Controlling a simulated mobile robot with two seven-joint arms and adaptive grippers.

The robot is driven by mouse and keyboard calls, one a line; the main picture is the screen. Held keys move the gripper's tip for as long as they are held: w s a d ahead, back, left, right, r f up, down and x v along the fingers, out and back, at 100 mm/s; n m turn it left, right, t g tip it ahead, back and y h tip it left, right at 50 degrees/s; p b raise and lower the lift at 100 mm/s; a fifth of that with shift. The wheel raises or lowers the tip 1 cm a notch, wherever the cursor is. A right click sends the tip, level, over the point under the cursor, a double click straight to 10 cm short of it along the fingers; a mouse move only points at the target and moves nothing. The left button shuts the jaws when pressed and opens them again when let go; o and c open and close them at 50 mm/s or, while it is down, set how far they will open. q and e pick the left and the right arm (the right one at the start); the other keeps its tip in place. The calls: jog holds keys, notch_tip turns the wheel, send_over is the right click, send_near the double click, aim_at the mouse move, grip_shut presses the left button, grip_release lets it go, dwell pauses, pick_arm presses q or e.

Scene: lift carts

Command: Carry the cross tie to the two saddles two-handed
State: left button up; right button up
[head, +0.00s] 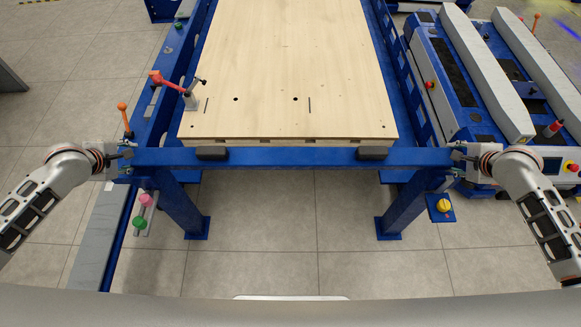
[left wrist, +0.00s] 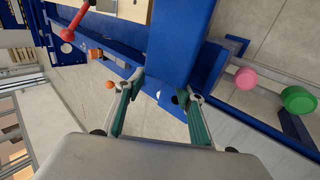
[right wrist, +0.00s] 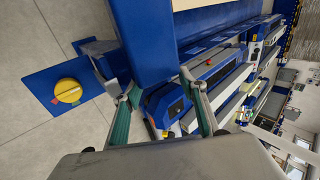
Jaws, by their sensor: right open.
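The cross tie appears to be the blue beam (head: 290,157) that runs level across the front of the cart, just before the wooden deck. I cannot make out the two saddles for certain.
The wooden deck (head: 290,65) lies on the blue cart, with a red-handled clamp (head: 170,83) at its left. Blue legs (head: 182,208) stand below the beam. A yellow knob (head: 443,205) and pink and green knobs (head: 140,222) sit nearby. The floor (head: 290,225) is clear.

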pick_arm(q)
jog(key=d, duration=0.2)
jog(key=shift+d+h, duration=0.3)
pick_arm(e)
jog(key=a, duration=0.2)
jog(key=shift+a+y, duration=0.3)
pick_arm(q)
jog(key=shift+a, duration=0.75)
pick_arm(e)
jog(key=shift+w+d, duration=0.1)
jog(key=shift+d, duration=0.7)
pick_arm(q)
jog(key=o, duration=0.4)
jog(key=shift+a+r, duration=0.15)
jog(key=shift+a, duration=1.05)
pick_arm(e)
jog(key=shift+d+r, duration=0.15)
jog(key=shift+d, duration=1)
pick_arm(q)
jog(key=shift+a, duration=0.15)
pick_arm(e)
jog(key=shift+d, duration=0.15)
jog(key=o, duration=0.4)
pick_arm(q)
jog(key=shift+a, duration=0.1)
pick_arm(e)
jog(key=shift+o, duration=0.5)
jog(key=shift+f, duration=0.2)
jog(key=shift+s+d+f, duration=0.1)
jog(key=shift+s, duration=0.1)
